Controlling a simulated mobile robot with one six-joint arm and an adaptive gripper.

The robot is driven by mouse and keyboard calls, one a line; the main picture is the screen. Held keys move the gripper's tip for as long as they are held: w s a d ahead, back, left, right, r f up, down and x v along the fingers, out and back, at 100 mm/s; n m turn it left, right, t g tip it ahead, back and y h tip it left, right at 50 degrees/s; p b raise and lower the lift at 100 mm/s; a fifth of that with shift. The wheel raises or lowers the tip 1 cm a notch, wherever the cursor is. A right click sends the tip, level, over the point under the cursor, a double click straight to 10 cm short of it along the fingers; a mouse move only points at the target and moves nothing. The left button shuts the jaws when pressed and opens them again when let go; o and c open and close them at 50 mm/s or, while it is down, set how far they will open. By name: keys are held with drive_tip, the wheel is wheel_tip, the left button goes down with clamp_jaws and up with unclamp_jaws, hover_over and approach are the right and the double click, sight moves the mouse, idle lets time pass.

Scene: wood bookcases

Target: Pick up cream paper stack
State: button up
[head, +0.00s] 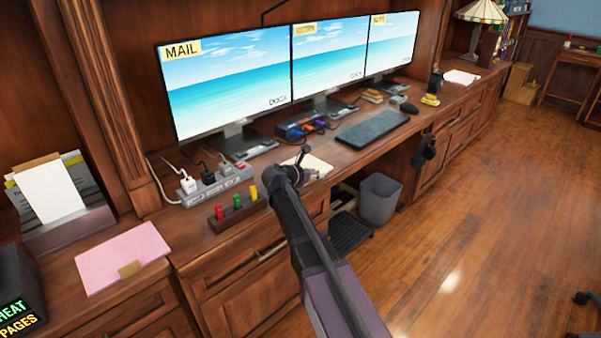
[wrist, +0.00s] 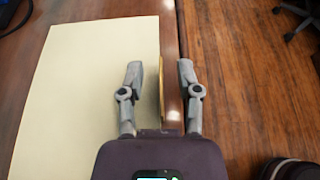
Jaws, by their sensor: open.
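The cream paper stack (head: 316,166) lies on the desk's front part, partly hidden behind my arm in the head view. In the wrist view the cream paper stack (wrist: 85,80) is large and flat and fills much of the left side. My gripper (wrist: 161,72) is open and empty, and it also shows small at the stack in the head view (head: 302,156). Its left finger appears over the stack's right edge, its right finger beyond the desk edge over the floor. A thin tan strip shows between the fingers. I cannot tell whether either finger touches the paper.
A power strip (head: 216,184) and a rack of coloured pieces (head: 236,212) stand left of my gripper. A grey bin (head: 380,198) stands below the desk. The wood floor (head: 480,220) is open at right.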

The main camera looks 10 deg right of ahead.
clamp_jaws()
drive_tip(key=shift+r, duration=0.1)
idle(0.4)
wheel_tip(320, 180, up, 10)
drive_tip(key=p, duration=1)
idle(0.7)
